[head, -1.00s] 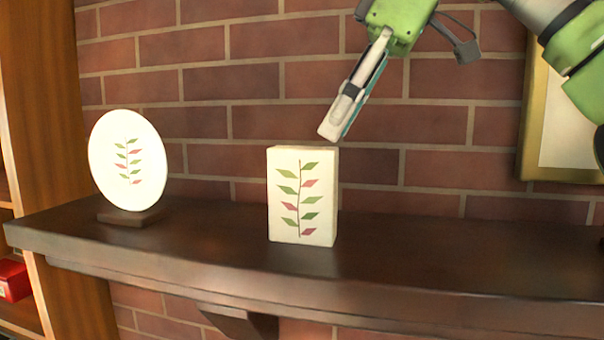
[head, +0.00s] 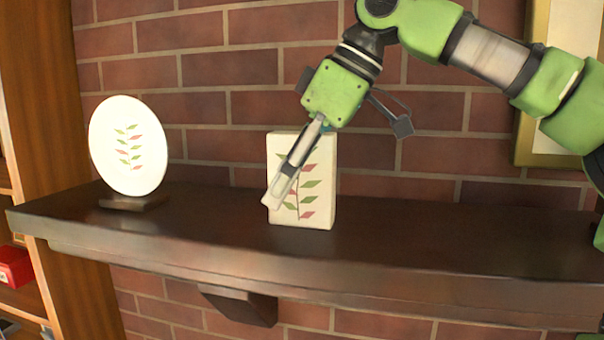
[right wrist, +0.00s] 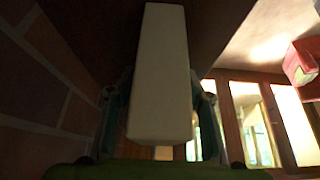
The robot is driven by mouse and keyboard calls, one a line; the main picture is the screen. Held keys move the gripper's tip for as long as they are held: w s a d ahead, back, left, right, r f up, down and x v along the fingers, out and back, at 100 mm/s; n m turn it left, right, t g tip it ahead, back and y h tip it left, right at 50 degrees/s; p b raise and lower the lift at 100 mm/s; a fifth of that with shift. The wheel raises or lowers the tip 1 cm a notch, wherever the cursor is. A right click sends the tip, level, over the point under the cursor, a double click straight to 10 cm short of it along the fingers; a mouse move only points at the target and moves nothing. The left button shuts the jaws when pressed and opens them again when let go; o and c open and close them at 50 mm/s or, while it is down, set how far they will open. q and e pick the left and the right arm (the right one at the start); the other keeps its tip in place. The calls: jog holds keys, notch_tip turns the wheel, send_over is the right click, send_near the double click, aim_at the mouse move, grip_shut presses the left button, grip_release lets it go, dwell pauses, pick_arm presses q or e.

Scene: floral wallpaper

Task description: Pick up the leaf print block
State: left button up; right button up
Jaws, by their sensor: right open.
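The leaf print block (head: 318,192), cream with green and red leaves on a stem, stands upright on the dark wooden mantel shelf (head: 420,245). My right gripper (head: 272,200) reaches down over it; one finger crosses the printed front, and the other is hidden behind the block. In the right wrist view the block (right wrist: 160,75) shows as a pale, plain side between the two spread fingers. The gripper is open around the block; whether a finger touches it I cannot tell. My left gripper is not in view.
A white oval plate (head: 128,168) with a similar leaf print stands on a small dark stand (head: 130,202) to the left. A brick wall (head: 230,60) rises close behind the shelf. A gold frame (head: 528,90) hangs at the right. The shelf right of the block is clear.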

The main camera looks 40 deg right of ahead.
jog(key=shift+w+f, duration=0.25)
jog(key=shift+f, duration=0.1)
jog(key=shift+s+r, duration=0.1)
jog(key=shift+s, duration=0.05)
grip_shut()
